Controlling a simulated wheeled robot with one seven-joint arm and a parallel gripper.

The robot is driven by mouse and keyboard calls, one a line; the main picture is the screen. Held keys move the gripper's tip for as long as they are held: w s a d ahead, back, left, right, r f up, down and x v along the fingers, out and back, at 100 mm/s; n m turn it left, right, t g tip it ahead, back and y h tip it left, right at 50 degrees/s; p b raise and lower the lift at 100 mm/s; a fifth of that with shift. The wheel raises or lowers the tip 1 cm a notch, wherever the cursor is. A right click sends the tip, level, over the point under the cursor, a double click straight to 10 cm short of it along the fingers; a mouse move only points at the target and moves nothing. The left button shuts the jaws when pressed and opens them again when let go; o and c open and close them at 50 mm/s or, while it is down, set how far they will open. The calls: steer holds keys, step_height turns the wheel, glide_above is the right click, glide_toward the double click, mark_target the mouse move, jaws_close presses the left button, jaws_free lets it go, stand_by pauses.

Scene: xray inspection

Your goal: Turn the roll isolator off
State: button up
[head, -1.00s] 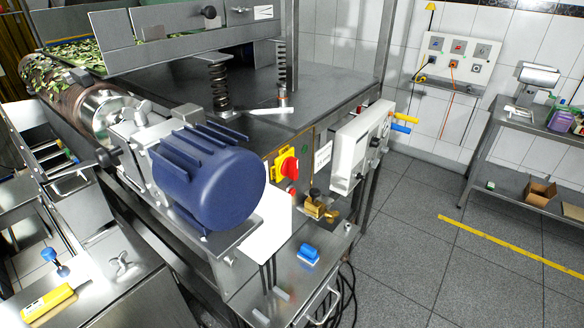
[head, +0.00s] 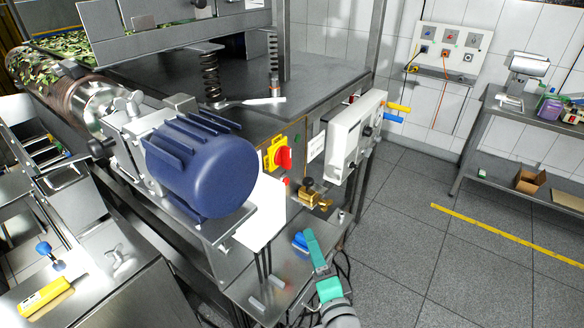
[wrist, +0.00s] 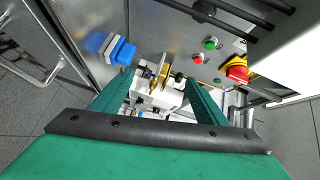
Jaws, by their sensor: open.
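The roll isolator (head: 278,154) is a red rotary knob on a yellow plate, on the machine's front panel right of the blue motor. In the wrist view a red knob with yellow behind it (wrist: 237,70), which looks like the isolator, sits right of the fingers. My gripper (head: 309,236) is teal and low in front of the panel, below and to the right of the isolator. In the wrist view my gripper (wrist: 158,80) is open, its fingers apart from the knob. The knob's exact angle is hard to read.
A brass valve fitting (head: 315,196) lies between gripper and panel. A blue block (head: 299,240) is partly hidden by my gripper. The blue motor (head: 200,168) juts out at left, a white control box (head: 345,145) at right. Open floor (head: 410,240) lies to the right.

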steer(key=w+r+y, duration=0.3)
steer(key=r, duration=0.7)
steer(key=n+g+y, duration=0.1)
steer(key=n+y, duration=0.1)
steer(key=y, duration=0.1)
glide_toward(290, 161)
steer(key=shift+m+h, duration=0.3)
steer(key=x, duration=0.9)
steer(key=shift+s+a+r, duration=0.1)
steer(key=shift+s+r, duration=0.05)
steer(key=shift+r, duration=0.1)
steer(key=c, duration=1.1)
